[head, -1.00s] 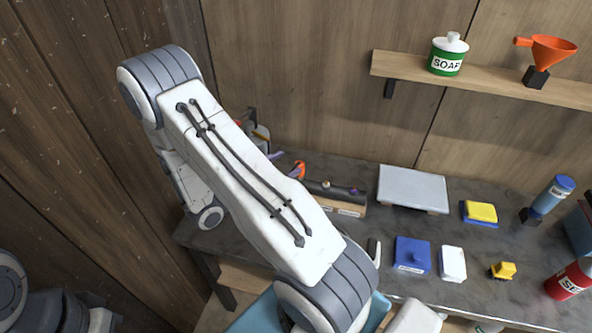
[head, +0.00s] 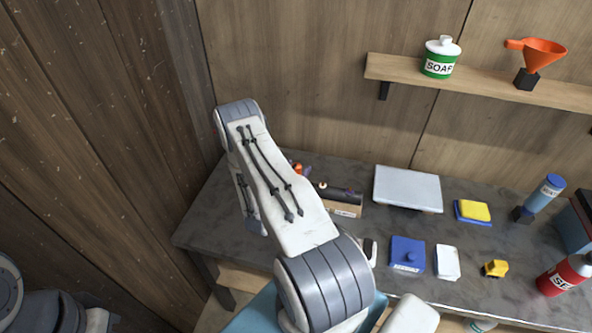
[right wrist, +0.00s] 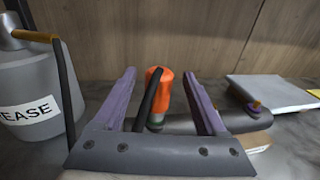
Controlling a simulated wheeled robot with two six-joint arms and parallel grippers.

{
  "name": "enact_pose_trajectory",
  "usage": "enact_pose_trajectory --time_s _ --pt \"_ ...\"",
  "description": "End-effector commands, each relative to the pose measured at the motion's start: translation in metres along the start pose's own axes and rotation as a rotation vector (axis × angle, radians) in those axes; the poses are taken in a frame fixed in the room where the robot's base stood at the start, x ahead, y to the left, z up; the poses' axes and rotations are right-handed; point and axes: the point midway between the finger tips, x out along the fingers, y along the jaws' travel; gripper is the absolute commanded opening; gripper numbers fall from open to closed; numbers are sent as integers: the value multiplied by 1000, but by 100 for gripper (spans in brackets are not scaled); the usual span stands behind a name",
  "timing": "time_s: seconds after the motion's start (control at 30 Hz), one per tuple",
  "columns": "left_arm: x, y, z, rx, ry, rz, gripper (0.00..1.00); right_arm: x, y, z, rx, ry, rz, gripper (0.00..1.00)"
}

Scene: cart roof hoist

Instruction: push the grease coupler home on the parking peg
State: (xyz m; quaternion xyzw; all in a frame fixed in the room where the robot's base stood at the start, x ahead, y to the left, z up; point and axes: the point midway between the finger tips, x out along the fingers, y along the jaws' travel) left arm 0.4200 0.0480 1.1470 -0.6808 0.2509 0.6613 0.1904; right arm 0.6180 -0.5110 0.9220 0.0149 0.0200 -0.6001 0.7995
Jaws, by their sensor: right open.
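An orange upright piece (right wrist: 167,92), which looks like the grease coupler, stands by the left end of a dark cylinder (right wrist: 205,123) in the right wrist view. In the head view the orange piece (head: 296,168) shows just past my right arm, which mostly hides the gripper.
A grey can labelled "EASE" (right wrist: 30,95), with an orange-brown spout and black bar, stands close left of my right gripper. The dark cylinder rests on a wooden block (head: 347,210). A grey plate (head: 407,188), blue box (head: 407,254) and yellow sponge (head: 474,211) lie farther right.

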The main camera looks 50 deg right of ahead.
Motion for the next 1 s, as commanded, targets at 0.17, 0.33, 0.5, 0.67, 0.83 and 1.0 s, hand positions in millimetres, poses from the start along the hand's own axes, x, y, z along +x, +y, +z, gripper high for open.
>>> enact_pose_trajectory --time_s 0.17,0.33,0.5,0.67,0.83,1.0 --pt "-15 1 -1 -1 0 0 0 27 0 0 2 -1 -4 74" --pt "-17 1 -1 -1 0 0 0 36 0 -2 -1 1 -1 74" --pt "-16 1 -1 -1 0 0 0 36 1 -3 -1 1 -1 74" --pt "-16 1 -1 -1 0 0 0 36 1 -3 -1 0 -1 16" --pt "-16 1 -1 -1 0 0 0 36 0 -2 -1 0 -2 0" --pt "-16 1 -1 -1 0 0 0 36 0 -2 -1 0 -3 0"
